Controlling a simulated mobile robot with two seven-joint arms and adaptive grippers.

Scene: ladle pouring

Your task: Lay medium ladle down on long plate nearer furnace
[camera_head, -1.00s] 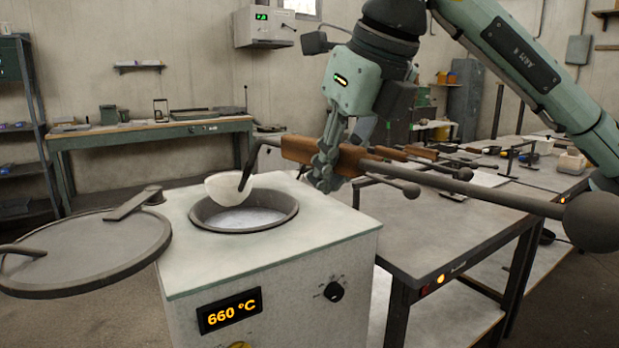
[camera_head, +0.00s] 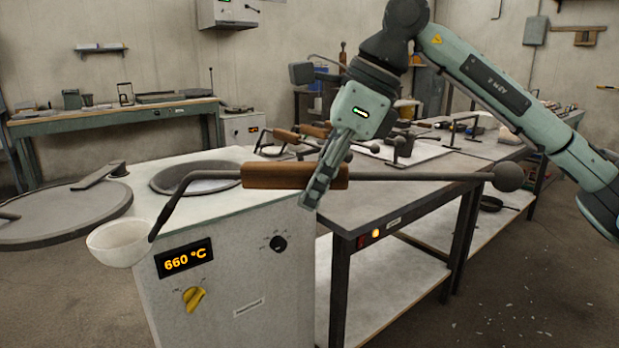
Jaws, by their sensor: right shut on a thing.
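My right gripper (camera_head: 318,180) is shut on the brown wooden handle of a ladle (camera_head: 270,176). The ladle has a white bowl (camera_head: 118,243) at left, a bent dark rod, and a long bar ending in a dark ball (camera_head: 508,177) at right. It is held level in the air, the bowl showing in front of the furnace's (camera_head: 262,262) left front corner. A pale flat plate (camera_head: 428,152) lies on the metal table behind the gripper, partly hidden by my arm and the items on it. I cannot tell which plate is the long one. My left gripper is not in view.
The furnace opening (camera_head: 163,181) is uncovered, with its round lid (camera_head: 60,215) swung out left. Other wooden-handled ladles (camera_head: 287,136) lie on the table at the back. The table's near top (camera_head: 385,195) is bare. A workbench (camera_head: 110,120) stands by the back wall.

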